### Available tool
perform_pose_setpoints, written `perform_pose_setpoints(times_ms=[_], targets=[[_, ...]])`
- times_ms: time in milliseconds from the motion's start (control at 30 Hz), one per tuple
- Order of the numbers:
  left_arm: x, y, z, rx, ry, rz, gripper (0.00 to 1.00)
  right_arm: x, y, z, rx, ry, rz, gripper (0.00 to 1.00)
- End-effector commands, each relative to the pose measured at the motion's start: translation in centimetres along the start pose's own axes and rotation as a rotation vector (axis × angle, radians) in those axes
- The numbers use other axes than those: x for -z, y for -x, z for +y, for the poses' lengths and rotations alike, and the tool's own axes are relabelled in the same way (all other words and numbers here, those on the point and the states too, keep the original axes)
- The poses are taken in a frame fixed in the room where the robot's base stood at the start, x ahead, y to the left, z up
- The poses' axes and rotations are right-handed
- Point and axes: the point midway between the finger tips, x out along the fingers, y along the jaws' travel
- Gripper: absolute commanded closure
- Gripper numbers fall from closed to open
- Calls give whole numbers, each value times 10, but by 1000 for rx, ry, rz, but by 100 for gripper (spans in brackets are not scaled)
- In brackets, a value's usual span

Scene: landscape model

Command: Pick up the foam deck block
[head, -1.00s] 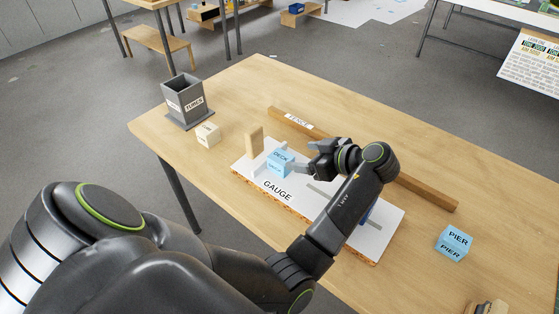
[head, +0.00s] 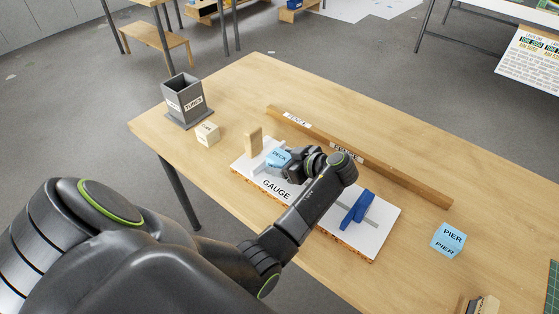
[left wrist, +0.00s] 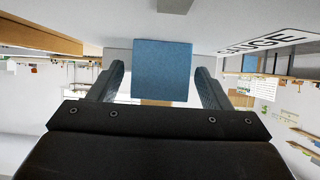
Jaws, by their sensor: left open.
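The foam deck block is a light blue block (head: 277,158) marked DECK, standing on the white gauge board (head: 243,170). My left gripper (head: 284,165) is at the block in the head view and partly covers it. In the left wrist view the blue deck block (left wrist: 162,70) sits between the two open fingers of my left gripper (left wrist: 160,85), with a small gap showing on each side. My right gripper is not in view.
A wooden block (head: 254,140) stands just behind the deck block. A wooden fence bar (head: 400,176) runs along the back. A blue piece (head: 357,208) is on the board's right part. A blue PIER block (head: 448,239), a grey tubes holder (head: 187,101) and a cream block (head: 207,134) stand apart.

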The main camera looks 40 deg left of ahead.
Motion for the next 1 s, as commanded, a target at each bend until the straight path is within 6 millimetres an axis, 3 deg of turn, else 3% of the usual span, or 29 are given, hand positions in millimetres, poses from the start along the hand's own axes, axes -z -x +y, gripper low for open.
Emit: perform_pose_setpoints(times_ms=[67,433,767,1000], targets=[[0,0,0,0,0,0,28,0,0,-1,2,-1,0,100],[0,1,0,0,0,0,76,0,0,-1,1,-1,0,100],[2,2,0,0,1,0,77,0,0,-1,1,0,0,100],[33,19,1,-3,7,0,77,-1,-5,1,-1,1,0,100]])
